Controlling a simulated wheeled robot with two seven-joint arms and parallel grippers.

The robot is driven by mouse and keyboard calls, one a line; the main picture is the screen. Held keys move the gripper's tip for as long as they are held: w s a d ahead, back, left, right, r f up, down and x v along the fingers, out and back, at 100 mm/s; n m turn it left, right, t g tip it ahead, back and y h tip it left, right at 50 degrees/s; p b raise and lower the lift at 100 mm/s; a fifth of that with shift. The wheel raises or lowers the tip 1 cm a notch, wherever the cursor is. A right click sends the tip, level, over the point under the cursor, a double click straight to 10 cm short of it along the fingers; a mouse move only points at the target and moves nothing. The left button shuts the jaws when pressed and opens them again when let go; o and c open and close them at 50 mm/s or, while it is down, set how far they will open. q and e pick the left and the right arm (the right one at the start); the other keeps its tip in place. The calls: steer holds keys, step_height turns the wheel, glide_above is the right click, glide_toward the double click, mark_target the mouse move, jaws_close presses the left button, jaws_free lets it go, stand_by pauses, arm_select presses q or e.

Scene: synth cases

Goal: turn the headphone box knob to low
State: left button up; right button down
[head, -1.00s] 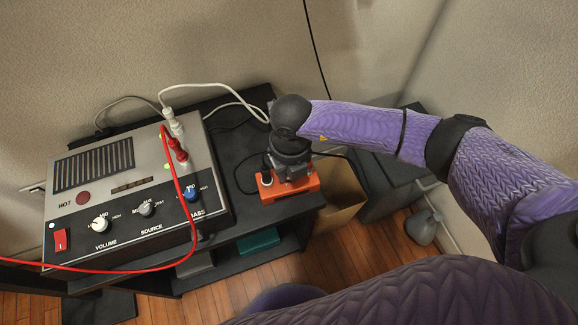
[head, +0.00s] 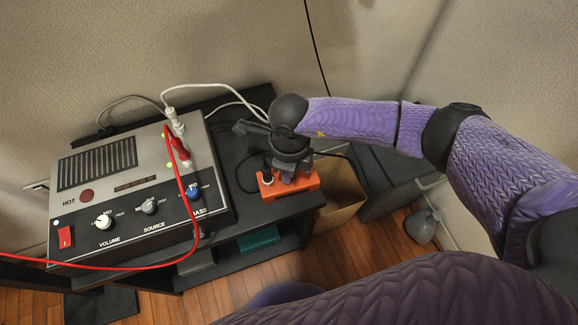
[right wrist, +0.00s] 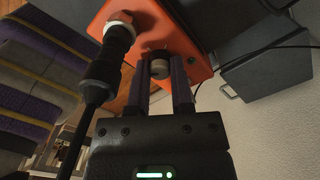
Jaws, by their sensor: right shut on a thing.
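The headphone box is a small orange box (head: 308,184) on the dark shelf top, right of the big amplifier. It fills the top of the right wrist view (right wrist: 187,22). My right gripper (head: 288,178) points down at it from above. A black plug (right wrist: 108,62) stands in a socket beside the fingers. My left gripper is not in view.
A grey and black amplifier (head: 100,215) with knobs and a red switch stands at left. A red cable (head: 178,185) and a white cable (head: 215,86) run from its plugs. A black cord loops around the orange box. A cardboard box (head: 340,195) is below right.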

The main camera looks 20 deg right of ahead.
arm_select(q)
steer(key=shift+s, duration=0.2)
arm_select(e)
steer(key=shift+n, duration=0.4)
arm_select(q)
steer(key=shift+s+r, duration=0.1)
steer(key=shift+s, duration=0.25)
